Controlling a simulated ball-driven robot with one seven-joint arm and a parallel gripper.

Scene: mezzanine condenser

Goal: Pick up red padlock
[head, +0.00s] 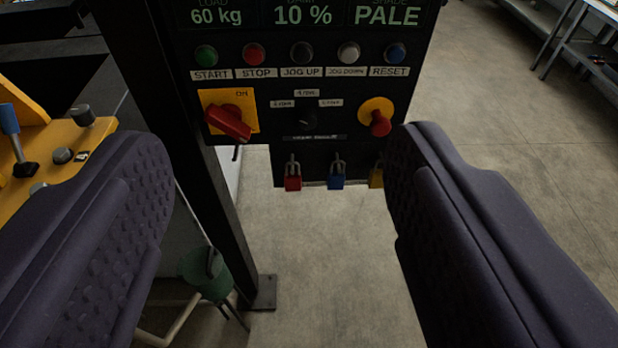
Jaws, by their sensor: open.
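The red padlock (293,183) hangs by its shackle from the lower part of a dark control panel, at the left of a row of padlocks. A blue padlock (336,183) hangs just right of it. A yellow padlock (376,178) hangs further right, partly hidden by my right finger. My gripper (275,165) is open, its two dark padded fingers wide apart at either side of the picture. The red padlock shows in the gap between them, beyond the fingers, and nothing is held.
The control panel (330,60) carries several buttons, a red rotary switch (228,122) on a yellow plate and a red emergency knob (380,122). A dark post (165,120) stands left of the padlocks. A yellow console (45,145) is at left. Open floor (330,270) lies below.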

